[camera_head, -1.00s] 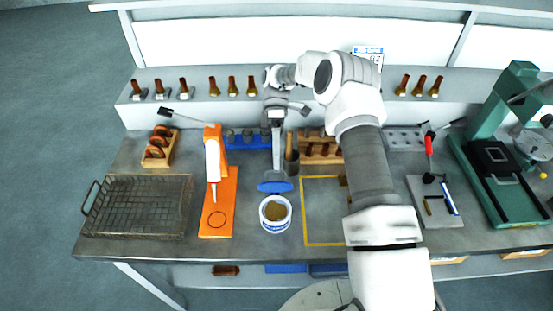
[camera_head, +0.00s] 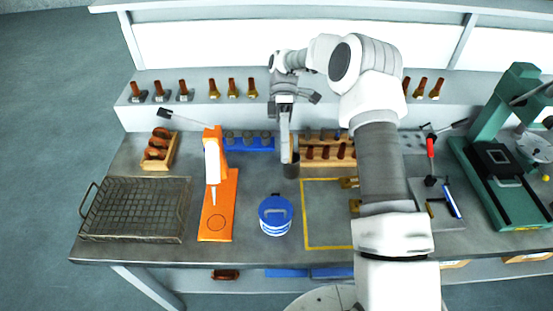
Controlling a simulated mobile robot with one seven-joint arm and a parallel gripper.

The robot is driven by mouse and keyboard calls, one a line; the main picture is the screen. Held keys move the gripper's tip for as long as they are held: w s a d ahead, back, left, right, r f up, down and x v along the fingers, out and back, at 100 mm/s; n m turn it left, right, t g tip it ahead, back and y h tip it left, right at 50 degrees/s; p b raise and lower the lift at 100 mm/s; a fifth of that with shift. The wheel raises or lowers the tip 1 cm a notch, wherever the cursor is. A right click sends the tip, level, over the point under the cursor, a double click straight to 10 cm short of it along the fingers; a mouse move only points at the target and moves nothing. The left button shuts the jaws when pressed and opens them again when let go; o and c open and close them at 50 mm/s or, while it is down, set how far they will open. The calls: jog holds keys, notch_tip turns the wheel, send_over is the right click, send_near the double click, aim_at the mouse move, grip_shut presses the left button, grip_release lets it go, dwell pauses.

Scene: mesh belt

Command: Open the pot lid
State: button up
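The pot (camera_head: 275,226) is a small white tub with blue marking, standing upright on the grey bench between the orange press and the yellow-framed square. Its blue lid (camera_head: 274,207) lies over the top, and the contents are hidden. A small dark tab shows at the lid's back edge. My gripper (camera_head: 286,158) points down behind the pot, apart from the lid, close to a dark cup. I see it nearly edge-on as one grey bar, so the gap between its fingers does not show. No held object is visible.
An orange press (camera_head: 217,200) stands left of the pot, with a wire basket (camera_head: 135,210) further left. The dark cup (camera_head: 292,168) and a wooden rack (camera_head: 325,160) stand behind. The yellow-framed area (camera_head: 320,225) to the right is mostly bare.

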jog(key=s+d+r+p, duration=0.2)
jog(key=d+r, duration=0.3)
jog(key=d, duration=0.4)
jog(key=shift+s+d+r, duration=0.2)
jog(key=shift+s+r, duration=0.2)
